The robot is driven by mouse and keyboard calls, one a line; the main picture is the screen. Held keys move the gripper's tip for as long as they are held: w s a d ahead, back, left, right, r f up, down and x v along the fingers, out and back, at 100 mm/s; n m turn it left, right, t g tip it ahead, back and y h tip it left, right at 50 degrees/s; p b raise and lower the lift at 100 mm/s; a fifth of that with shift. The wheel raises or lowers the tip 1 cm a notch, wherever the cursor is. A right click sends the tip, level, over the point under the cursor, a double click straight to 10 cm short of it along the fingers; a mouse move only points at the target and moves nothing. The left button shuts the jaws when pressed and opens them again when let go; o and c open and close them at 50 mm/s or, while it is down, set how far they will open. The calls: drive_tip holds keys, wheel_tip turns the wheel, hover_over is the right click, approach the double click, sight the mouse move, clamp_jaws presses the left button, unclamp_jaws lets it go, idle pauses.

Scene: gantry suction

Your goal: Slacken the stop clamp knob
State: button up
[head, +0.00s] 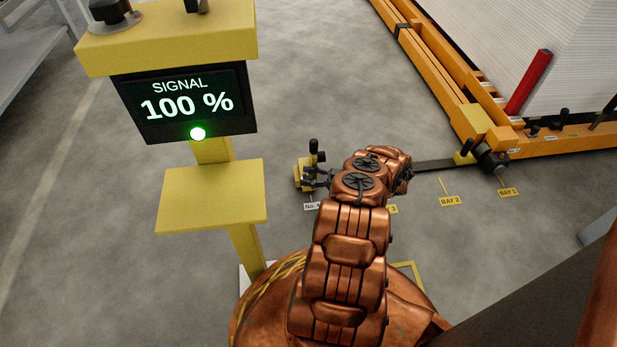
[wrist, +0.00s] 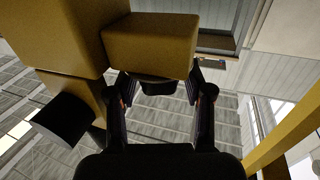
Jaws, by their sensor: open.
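The yellow stop block (head: 301,174) is beyond my arm in the head view, with an upright black handle (head: 313,147) on it. My gripper (head: 318,178) is at the block's right side. In the wrist view the yellow block (wrist: 150,45) fills the upper part, and a dark round knob (wrist: 158,88) sticks out of it. My gripper (wrist: 163,105) is open, with one finger on either side of the knob. I cannot tell whether either finger touches it. A black cylinder (wrist: 62,122) shows at the left. My arm hides part of the area in the head view.
A yellow post carries a display (head: 187,104) reading "SIGNAL 100 %" with a green light lit. A yellow shelf (head: 212,195) juts out below it. An orange gantry frame (head: 440,90) stands at right, with a dark bar (head: 447,165) reaching toward my arm.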

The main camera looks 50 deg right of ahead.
sight(308, 176)
drive_tip(key=shift+r, duration=4.8)
